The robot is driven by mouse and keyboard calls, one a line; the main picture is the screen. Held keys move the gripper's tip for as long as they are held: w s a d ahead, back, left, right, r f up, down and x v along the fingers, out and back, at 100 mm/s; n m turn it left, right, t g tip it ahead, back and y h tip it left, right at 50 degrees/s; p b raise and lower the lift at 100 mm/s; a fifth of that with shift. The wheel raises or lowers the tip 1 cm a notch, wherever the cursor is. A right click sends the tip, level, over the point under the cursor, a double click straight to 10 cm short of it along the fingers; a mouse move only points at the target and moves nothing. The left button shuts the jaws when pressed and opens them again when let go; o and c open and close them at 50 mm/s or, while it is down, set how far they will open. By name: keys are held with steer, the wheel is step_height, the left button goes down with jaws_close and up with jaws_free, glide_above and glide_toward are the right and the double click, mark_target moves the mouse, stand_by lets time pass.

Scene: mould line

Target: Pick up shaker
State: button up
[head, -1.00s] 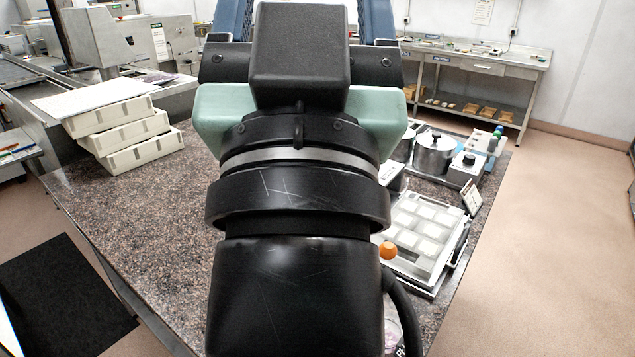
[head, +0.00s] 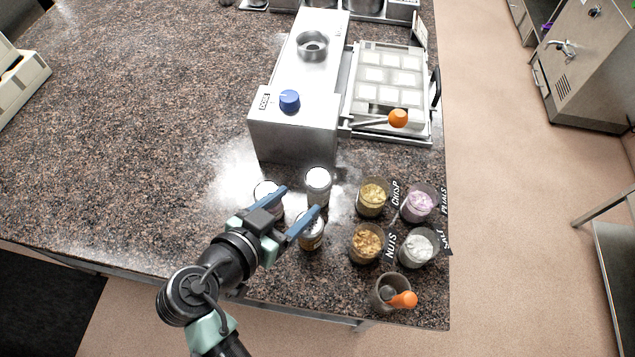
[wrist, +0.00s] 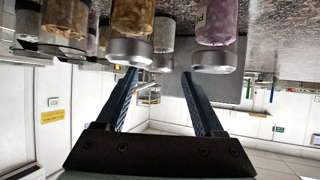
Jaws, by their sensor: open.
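Three metal-lidded shaker jars stand upright on the speckled counter. One shaker (head: 317,184) is just beyond my fingertips, one with purple contents (wrist: 216,22) is by the left finger in the head view, and one with brown contents (head: 312,241) is partly under the right finger. My gripper (head: 301,199) is open and empty, its fingers pointing up and right. In the wrist view, which is upside down, my gripper (wrist: 158,72) shows a jar beyond the gap between its fingers. I cannot tell which shaker the task names.
Open cups of toppings (head: 372,197) stand to the right, beside small labels. A grey cup (head: 390,293) with an orange-ended tool is near the front edge. A steel machine with a blue knob (head: 289,101) and a mould tray (head: 434,138) are behind.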

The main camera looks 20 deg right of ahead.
mark_target(310, 190)
steer(key=p+x, duration=0.1)
steer(key=x, duration=0.6)
steer(key=shift+w+d+f+p, duration=0.1)
steer(key=shift+w+d+p, duration=0.15)
steer(key=shift+p, duration=0.15)
steer(key=c, duration=1.1)
